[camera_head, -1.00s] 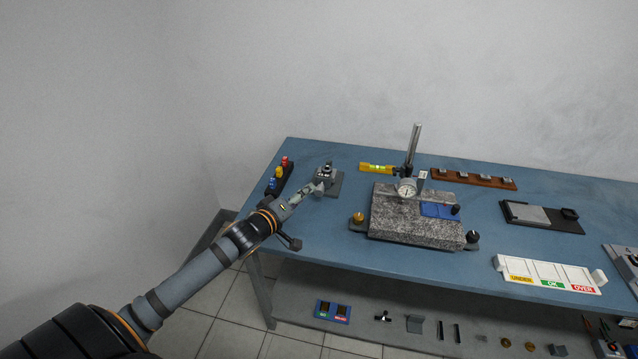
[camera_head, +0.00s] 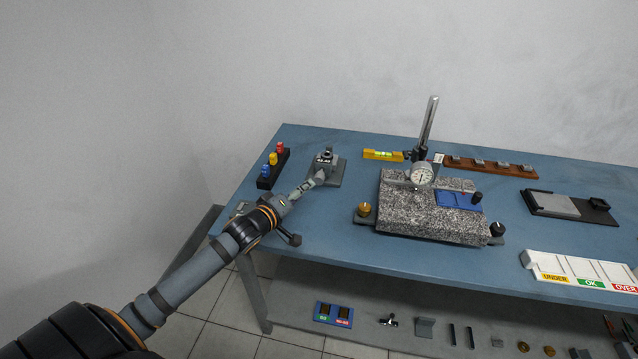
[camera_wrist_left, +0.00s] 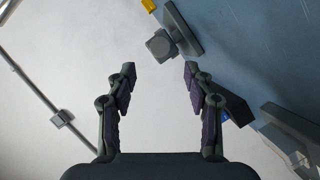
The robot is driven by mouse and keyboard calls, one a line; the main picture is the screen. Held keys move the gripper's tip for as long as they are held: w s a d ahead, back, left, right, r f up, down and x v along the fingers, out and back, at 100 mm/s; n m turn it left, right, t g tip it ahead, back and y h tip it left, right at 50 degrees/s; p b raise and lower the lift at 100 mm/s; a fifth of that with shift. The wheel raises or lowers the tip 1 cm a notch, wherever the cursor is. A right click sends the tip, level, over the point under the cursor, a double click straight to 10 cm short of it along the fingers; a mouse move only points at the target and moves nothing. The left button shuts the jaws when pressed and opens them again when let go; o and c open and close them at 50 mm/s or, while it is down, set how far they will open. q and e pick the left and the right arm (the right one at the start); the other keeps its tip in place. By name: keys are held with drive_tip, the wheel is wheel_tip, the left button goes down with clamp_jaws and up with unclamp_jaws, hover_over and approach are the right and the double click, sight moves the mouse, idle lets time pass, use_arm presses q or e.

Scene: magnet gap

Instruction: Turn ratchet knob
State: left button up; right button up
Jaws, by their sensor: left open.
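My left gripper (camera_head: 311,184) reaches over the back left part of the blue bench, close in front of a small grey fixture (camera_head: 326,159) on a dark base. In the left wrist view my left gripper (camera_wrist_left: 160,73) is open with nothing between its fingers. I cannot tell for sure which part is the ratchet knob. My right gripper is not in view.
A black strip with red, yellow and blue knobs (camera_head: 267,183) stands left of the fixture. A granite plate (camera_head: 412,216) with a dial gauge (camera_head: 422,175) stands to the right. The bench (camera_head: 320,232) is clear between my arm and the plate.

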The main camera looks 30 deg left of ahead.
sight(317, 181)
use_arm(q)
drive_tip(key=b+x, duration=0.2)
drive_tip(key=x, duration=0.7)
drive_tip(key=shift+w+f+b, duration=0.1)
drive_tip(key=shift+b, duration=0.2)
drive_tip(key=shift+w+d, duration=0.1)
drive_tip(key=shift+w, duration=0.25)
drive_tip(key=shift+c, duration=0.5)
clamp_jaws()
